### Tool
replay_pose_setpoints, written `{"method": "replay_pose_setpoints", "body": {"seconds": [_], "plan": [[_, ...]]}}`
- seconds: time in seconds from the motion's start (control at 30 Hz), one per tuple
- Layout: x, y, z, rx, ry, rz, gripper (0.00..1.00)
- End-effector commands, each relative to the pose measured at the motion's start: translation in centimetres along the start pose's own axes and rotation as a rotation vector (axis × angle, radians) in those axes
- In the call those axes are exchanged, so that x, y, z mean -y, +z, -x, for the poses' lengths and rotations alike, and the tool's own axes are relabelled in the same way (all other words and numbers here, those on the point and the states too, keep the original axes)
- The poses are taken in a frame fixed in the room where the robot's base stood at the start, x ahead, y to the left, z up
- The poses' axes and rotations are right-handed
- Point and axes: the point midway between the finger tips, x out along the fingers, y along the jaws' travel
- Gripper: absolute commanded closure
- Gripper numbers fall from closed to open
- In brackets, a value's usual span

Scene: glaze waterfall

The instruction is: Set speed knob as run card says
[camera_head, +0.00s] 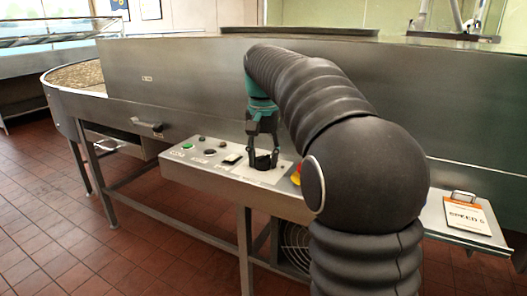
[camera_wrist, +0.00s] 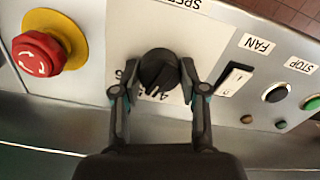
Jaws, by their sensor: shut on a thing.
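The black speed knob (camera_wrist: 158,70) is on the pale panel plate under the upside-down label "SPEED", partly cut off, in the wrist view. Some dial numbers show at its lower side, including a 4; fingers hide part of the dial, and I cannot tell the exact setting. My gripper (camera_wrist: 159,78) is shut on the knob, one finger on each side. In the head view my gripper (camera_head: 262,158) points down onto the knob (camera_head: 262,163). The run card (camera_head: 467,216), on a clipboard at the right, seems to read "SPEED 5", in small print.
A red emergency stop button (camera_wrist: 40,53) on a yellow base is beside the knob. The steel machine wall (camera_head: 190,75) rises behind the panel.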

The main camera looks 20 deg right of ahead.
Motion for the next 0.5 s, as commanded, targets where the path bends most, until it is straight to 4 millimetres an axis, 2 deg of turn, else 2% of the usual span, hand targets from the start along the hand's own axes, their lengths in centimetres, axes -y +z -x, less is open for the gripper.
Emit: {"method": "replay_pose_setpoints", "body": {"seconds": [0.5], "plan": [[-0.01,-0.05,-0.01,-0.002,-0.001,-0.056,0.92]]}}
